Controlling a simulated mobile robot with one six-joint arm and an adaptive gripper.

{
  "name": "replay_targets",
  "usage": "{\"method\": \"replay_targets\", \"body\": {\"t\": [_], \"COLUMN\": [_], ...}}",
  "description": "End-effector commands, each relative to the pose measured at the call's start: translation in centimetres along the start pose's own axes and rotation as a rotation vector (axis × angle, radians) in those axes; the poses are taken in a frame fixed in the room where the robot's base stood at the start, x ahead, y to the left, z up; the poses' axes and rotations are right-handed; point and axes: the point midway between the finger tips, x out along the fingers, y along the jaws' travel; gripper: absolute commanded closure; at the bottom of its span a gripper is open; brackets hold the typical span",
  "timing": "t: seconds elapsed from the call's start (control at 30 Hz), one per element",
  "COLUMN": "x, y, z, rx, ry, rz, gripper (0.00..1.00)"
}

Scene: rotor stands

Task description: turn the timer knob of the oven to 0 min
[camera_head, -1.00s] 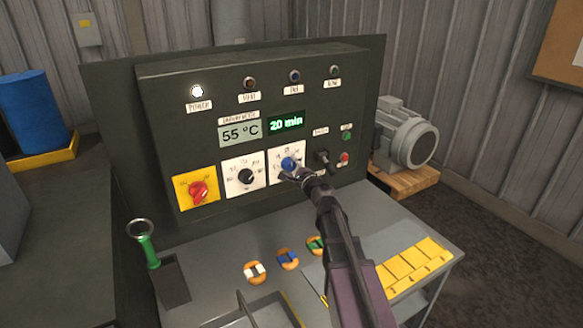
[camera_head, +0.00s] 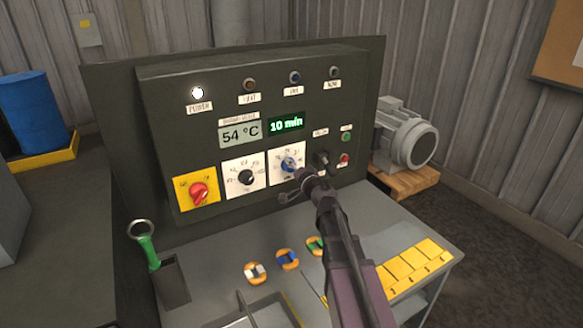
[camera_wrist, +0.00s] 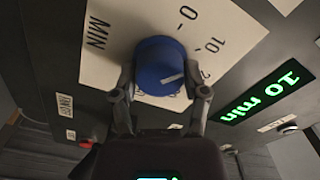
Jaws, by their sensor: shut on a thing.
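The timer knob (camera_head: 288,164) is blue and sits on a white dial plate (camera_head: 276,178) on the oven's (camera_head: 160,120) dark front. In the wrist view the knob (camera_wrist: 160,66) lies between the fingers of my gripper (camera_wrist: 161,80), which is shut on it. My gripper (camera_head: 290,174) covers the lower part of the dial in the head view. The knob's white mark points to the right in the wrist view, towards the side of the printed 10 and 20. The green timer display (camera_head: 286,124) reads 10 min, and it also shows in the wrist view (camera_wrist: 262,92).
Left of the timer are a black knob (camera_head: 246,177) on a white plate and a red knob (camera_head: 199,191) on a yellow plate. A black switch (camera_head: 322,158) and green and red buttons are close on the right. A green-handled tool (camera_head: 148,248) stands in a holder below.

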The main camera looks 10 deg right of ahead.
Motion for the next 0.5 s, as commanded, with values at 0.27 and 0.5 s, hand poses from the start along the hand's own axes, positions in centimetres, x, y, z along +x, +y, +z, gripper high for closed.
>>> {"method": "replay_targets", "body": {"t": [0.27,0.5], "x": [-0.02,-0.04], "y": [-0.11,-0.15], "z": [0.08,0.10], "rx": [-0.261,-0.455], "ry": [-0.001,-0.001], "rz": [-0.001,0.000], "gripper": [0.89,0.89]}}
